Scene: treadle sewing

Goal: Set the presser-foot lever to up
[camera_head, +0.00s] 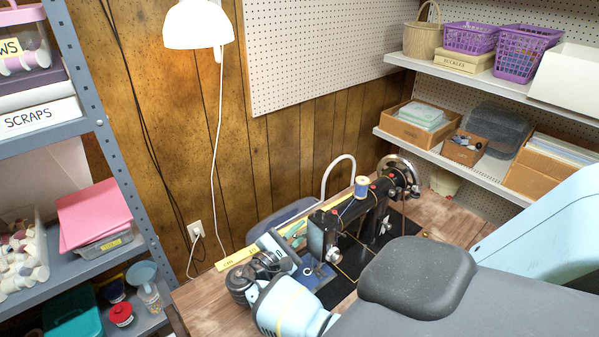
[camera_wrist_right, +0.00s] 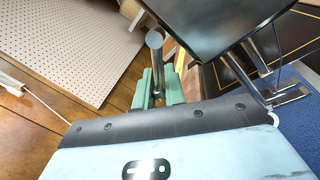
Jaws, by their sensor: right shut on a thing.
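The black sewing machine (camera_head: 350,210) stands on the wooden table, a blue thread spool on top. In the right wrist view its dark head (camera_wrist_right: 215,22) fills the top right, with the metal needle and foot parts (camera_wrist_right: 285,96) below it. My right gripper (camera_wrist_right: 160,88) has its green fingers closed around a slim silver rod with a round end, the presser-foot lever (camera_wrist_right: 155,42). In the head view the right gripper (camera_head: 297,231) is at the left side of the machine head; the lever is hard to make out there. Whether it is up or down I cannot tell. My left gripper is out of view.
A yellow ruler (camera_head: 237,258) lies on the wooden table (camera_head: 205,297) behind my right wrist. Blue cloth (camera_head: 318,272) lies below the needle. A shelf unit (camera_head: 78,72) stands left; shelves with boxes (camera_head: 480,176) are at right. A white lamp (camera_head: 198,25) hangs above.

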